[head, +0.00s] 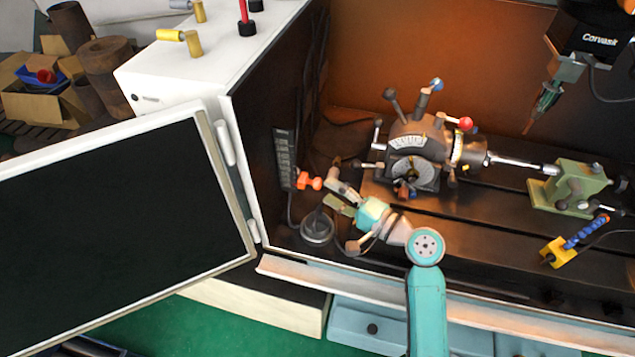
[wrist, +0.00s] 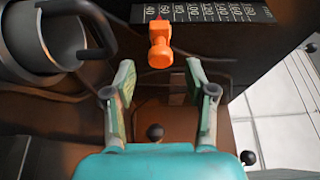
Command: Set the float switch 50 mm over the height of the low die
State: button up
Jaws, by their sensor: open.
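An orange float switch (head: 308,181) with a round knob sits on a dark graduated scale (head: 284,157) on the enclosure's left side. In the wrist view the orange piece (wrist: 160,50) lies across the lower-numbered part of the scale (wrist: 215,13); its exact reading is too small to tell. My gripper (head: 334,195) is open and empty, just right of the knob in the head view. In the wrist view its two fingers (wrist: 159,82) point at the knob, which lies between and beyond the tips, apart from them. I cannot identify the low die in either view.
A metal cup with a handle (head: 318,228) stands close to my gripper. The indexing chuck (head: 415,145) with several levers and a green tailstock (head: 568,188) sit to the right. The open door (head: 120,230) bounds the left, and a pale sill (head: 300,275) runs along the front.

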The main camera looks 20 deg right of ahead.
aim_at(318, 183)
jog(key=shift+x, duration=2.35)
grip_shut()
jog(key=shift+r, duration=0.1)
